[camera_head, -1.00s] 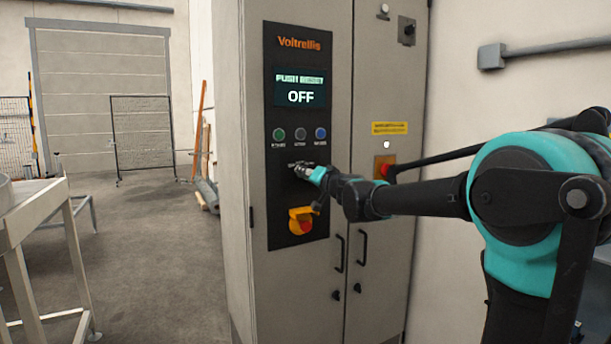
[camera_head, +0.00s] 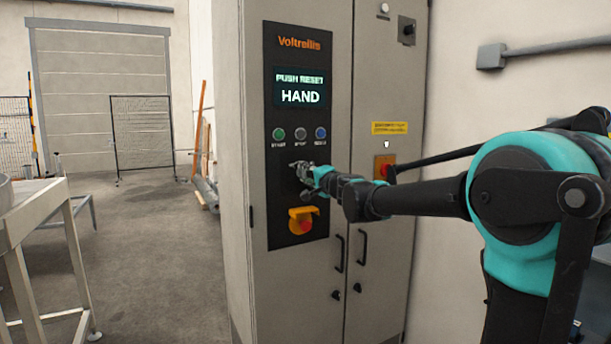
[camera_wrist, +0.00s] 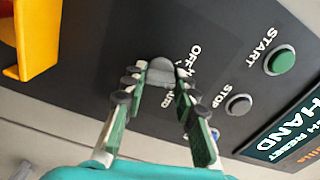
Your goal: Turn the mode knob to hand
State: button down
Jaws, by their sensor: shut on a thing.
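The mode knob (camera_wrist: 160,70) is a grey knob on the dark control panel (camera_head: 284,222), between my fingertips in the wrist view. The knob's labels are partly hidden; "OFF" shows beside it. My gripper (camera_wrist: 155,78) is shut on the knob, with its teal-and-black wrist reaching in from the right in the head view (camera_head: 307,173). The display (camera_head: 300,90) above reads "PUSH RESET" and "HAND". The display also shows at the right edge of the wrist view (camera_wrist: 290,135).
Green start (camera_head: 278,134), dark stop (camera_head: 300,134) and blue reset (camera_head: 320,133) buttons sit just above the knob. Cabinet door handles (camera_head: 339,254) are lower right. Open floor lies left.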

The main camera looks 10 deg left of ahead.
jog(key=shift+m, duration=1.2)
jog(key=c, duration=1.2)
grip_release()
jog(key=v, duration=1.2)
jog(key=shift+f, duration=0.1)
